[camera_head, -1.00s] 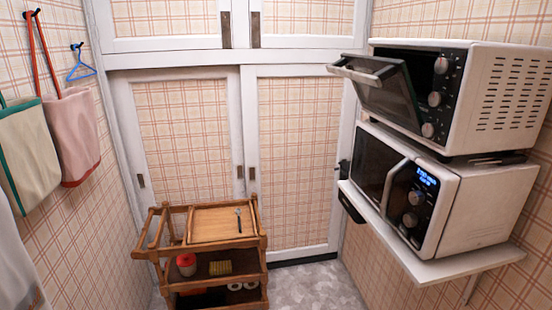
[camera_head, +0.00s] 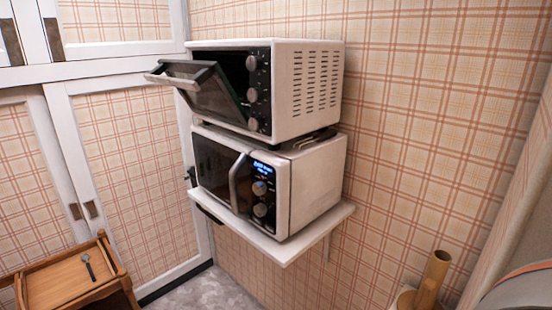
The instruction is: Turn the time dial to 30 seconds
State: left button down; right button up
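A white microwave (camera_head: 315,180) stands on a wall shelf, its door shut. Its black control panel has a lit blue display (camera_head: 262,168), with text too small to read. Below the display are two round knobs, an upper one (camera_head: 259,188) and a lower one (camera_head: 260,210). On top of the microwave stands a white toaster oven (camera_head: 318,90) with its door (camera_head: 205,90) tilted partly open. Its panel has three knobs, with the middle one (camera_head: 252,95) between the other two. I cannot read which knob is the time dial. Neither of my grippers is in view.
The white shelf (camera_head: 275,250) juts from the plaid wall. A wooden cart (camera_head: 70,278) with a utensil on top stands at lower left, by the white-framed sliding doors (camera_head: 130,170). A tan cylinder (camera_head: 432,280) stands at lower right. Some grey floor (camera_head: 215,290) is clear.

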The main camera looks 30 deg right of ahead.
aim_at(260, 209)
jog(key=i+j+z, duration=0.25)
jog(key=z, duration=0.25)
jog(key=i+j+z, duration=0.25)
jog(key=j+z, duration=0.25)
jog(key=i+j+z, duration=0.2)
jog(key=j+z, duration=0.15)
jog(key=z, duration=0.15)
